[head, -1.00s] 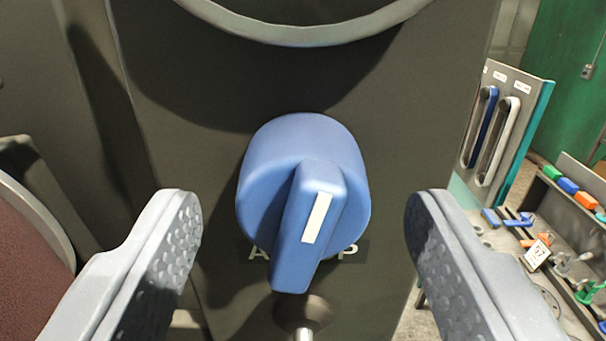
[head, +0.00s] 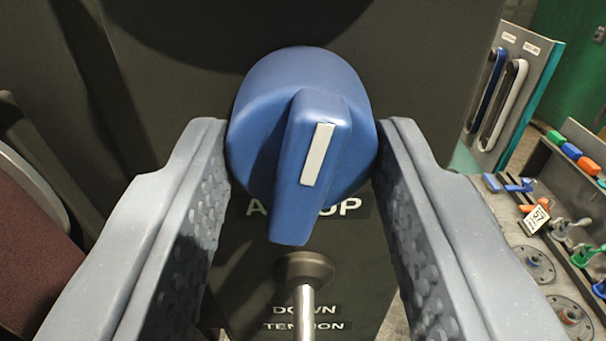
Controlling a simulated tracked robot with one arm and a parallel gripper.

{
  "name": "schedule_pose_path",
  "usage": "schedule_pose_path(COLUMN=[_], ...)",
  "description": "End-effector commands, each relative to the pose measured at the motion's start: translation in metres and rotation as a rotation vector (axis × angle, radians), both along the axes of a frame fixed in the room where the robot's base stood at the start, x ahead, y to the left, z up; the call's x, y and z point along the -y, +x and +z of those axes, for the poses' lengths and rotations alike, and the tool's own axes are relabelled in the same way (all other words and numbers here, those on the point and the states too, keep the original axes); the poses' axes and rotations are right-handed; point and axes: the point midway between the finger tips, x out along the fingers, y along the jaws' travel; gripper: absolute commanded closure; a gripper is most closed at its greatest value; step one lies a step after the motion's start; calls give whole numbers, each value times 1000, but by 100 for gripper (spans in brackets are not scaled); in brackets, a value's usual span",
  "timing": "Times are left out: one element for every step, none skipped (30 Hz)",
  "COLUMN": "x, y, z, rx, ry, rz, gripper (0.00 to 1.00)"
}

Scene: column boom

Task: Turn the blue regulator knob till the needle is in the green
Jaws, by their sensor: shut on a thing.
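The blue regulator knob (head: 255,120) is in the middle of the head view, on a dark panel. Its raised grip bar with a white mark points down, leaning slightly left at the bottom. My gripper (head: 303,150) has one finger on each side of the knob's round body, and it is shut on the knob. The gauge and its needle are out of view.
Below the knob a metal lever (head: 304,300) sticks out, near labels reading "DOWN" and "TENSION" (head: 303,318). A partly hidden label sits behind the knob. On the right are a panel with blue and white handles (head: 500,110) and a bench with coloured parts (head: 540,240).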

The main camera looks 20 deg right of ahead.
Motion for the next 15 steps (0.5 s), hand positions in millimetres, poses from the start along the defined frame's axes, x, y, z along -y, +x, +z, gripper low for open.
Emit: schedule_pose_path(x=[0, 0, 0, 1, 1, 1, 1, 1, 1, 1, 1, 1, 1, 1, 1], y=[0, 0, 0, 0, 0, 0, 0, 0, 0, 0, 0, 1, 1, 1, 1], z=[-1, -1, -1, -1, -1, -1, -1, -1, -2, -2, -2, -2, -2, -2, -2], rx=[0, 0, 0, 0, 1, 1, 2, 2, 4, 4, 5, 6, 7, 9, 11], ry=[2, 3, 5, 6, 8, 10, 12, 14, 18, 20, 23, 26, 29, 34, 40], rz=[-1, -1, -1, -1, -1, -1, -1, -2, -2, -2, -2, -2, -2, -2, -2], gripper=[86, 86, 86, 86, 86, 86, 86, 86, 86, 86, 86, 86, 86, 86, 86])
